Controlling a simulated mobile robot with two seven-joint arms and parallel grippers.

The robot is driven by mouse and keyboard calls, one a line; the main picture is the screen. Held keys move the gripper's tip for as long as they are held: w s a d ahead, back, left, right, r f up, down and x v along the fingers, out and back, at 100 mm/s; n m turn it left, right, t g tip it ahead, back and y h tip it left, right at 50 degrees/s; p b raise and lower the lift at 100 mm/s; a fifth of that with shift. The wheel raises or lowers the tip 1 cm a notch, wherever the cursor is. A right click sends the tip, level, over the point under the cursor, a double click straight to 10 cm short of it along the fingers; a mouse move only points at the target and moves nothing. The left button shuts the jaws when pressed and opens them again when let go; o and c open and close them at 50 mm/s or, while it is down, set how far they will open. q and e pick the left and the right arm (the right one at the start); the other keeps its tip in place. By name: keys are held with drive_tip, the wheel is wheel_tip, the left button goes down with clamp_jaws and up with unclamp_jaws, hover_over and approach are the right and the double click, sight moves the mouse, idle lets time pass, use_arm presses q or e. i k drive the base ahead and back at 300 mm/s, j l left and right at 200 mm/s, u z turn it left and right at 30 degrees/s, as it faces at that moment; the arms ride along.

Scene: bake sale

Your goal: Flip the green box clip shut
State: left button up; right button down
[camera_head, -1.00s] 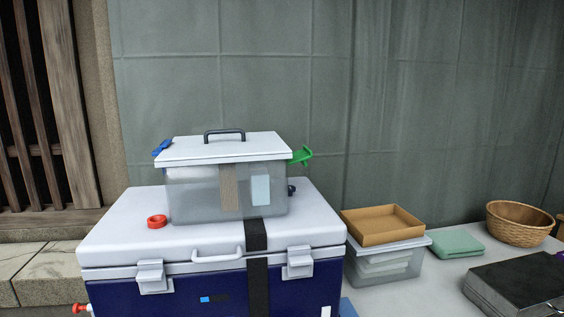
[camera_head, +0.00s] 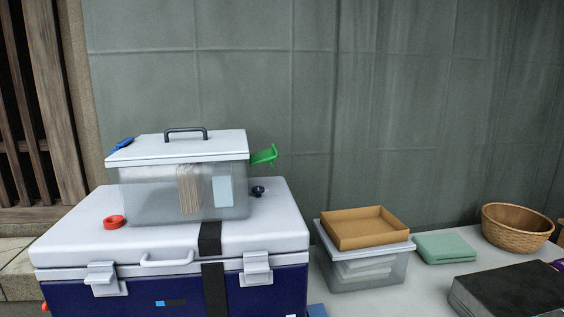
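The green clip (camera_head: 264,155) sticks out and slightly up from the right end of a clear plastic box (camera_head: 150,196) with a white lid (camera_head: 180,147). It stands away from the box wall, open. A blue clip (camera_head: 121,144) sits at the lid's left end and also points outward. The box stands on top of a large blue-and-white cooler (camera_head: 268,222). A dark handle (camera_head: 186,132) is on the lid. Neither of my grippers shows in this view.
A red ring (camera_head: 114,222) and a small dark knob-like thing (camera_head: 258,191) lie on the cooler lid.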

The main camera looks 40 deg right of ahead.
sight(270, 154)
drive_tip(key=k+l, duration=0.1)
drive_tip(key=l, duration=0.35)
drive_tip(key=l+u, duration=0.1)
drive_tip(key=l, duration=0.3)
drive_tip(key=k+l, duration=0.15)
drive_tip(key=l, duration=0.25)
drive_tip(key=l+u, duration=0.05)
